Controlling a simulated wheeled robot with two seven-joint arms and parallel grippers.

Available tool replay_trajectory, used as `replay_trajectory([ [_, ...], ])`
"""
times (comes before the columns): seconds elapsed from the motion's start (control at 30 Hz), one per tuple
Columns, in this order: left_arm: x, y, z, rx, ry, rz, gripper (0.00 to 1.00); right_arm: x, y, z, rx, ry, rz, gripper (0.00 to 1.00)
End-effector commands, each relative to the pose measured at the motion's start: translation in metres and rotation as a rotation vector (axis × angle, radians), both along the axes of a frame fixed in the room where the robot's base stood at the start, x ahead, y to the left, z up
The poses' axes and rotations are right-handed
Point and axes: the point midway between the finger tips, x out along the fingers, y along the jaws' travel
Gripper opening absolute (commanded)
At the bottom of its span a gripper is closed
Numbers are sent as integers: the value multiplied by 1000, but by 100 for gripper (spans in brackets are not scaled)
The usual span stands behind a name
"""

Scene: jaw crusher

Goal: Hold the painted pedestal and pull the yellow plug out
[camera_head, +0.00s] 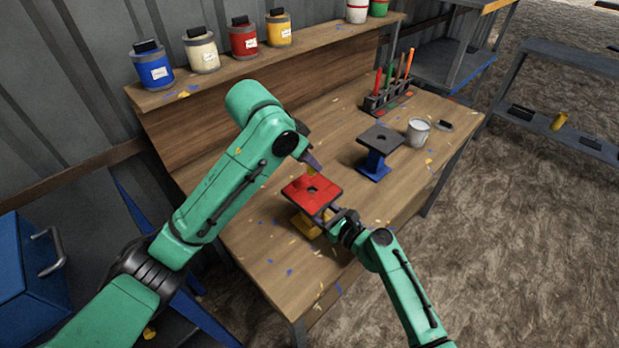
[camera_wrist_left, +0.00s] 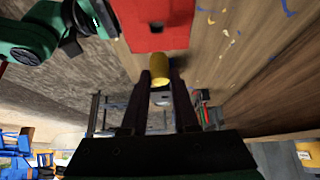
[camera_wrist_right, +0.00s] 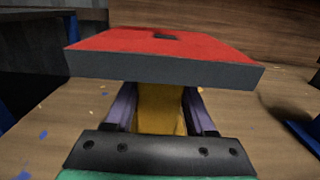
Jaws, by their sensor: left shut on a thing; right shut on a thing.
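The painted pedestal has a red square top (camera_head: 308,192) with a dark hole and a yellow stem and foot (camera_head: 305,227); it stands upright on the bench. My left gripper (camera_head: 313,164) is shut on the yellow plug, a short cylinder that shows between its fingers in the left wrist view (camera_wrist_left: 159,68). The plug is clear of the hole, which looks empty, and is held apart from the red top. My right gripper (camera_head: 340,218) is shut on the yellow stem (camera_wrist_right: 160,110) below the red plate (camera_wrist_right: 165,55), one finger on each side.
A second pedestal (camera_head: 379,140), dark on top with a blue base, stands farther right on the bench (camera_head: 262,240). A white cup (camera_head: 418,131) and a tool rack (camera_head: 385,100) are behind it. Paint cans line the rear shelf (camera_head: 215,76). The bench's front left is clear.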

Motion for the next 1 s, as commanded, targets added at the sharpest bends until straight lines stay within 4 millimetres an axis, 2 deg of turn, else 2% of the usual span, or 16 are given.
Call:
replay_trajectory([
  [0.03, 0, -1, 12, -2, -3, -1, 0, 0, 0, 0, -1, -1, -1, 0],
  [0.1, 0, 0, 22, -1, -1, 0, 0, 0, 0, 0, -1, -1, -1, 0],
  [0.37, 0, 0, 27, 0, 2, 0, 0, 0, 0, 0, 0, 0, -1, 0],
  [0.4, 0, 0, 27, 0, 2, 0, 0, 0, 0, 0, 0, 0, -1, 59],
  [0.47, 0, 0, 27, 0, 2, 0, 0, 0, 0, 0, 0, 0, -1, 82],
  [0.5, 0, 0, 27, 0, 2, 0, 0, 0, 0, 0, 0, 0, -1, 90],
  [0.83, 0, 0, 27, 0, 2, 0, 0, -2, -2, 0, 0, 0, -1, 90],
  [1.0, 0, 0, 27, 0, 2, 0, 0, -24, -23, -1, -2, 2, -1, 90],
])
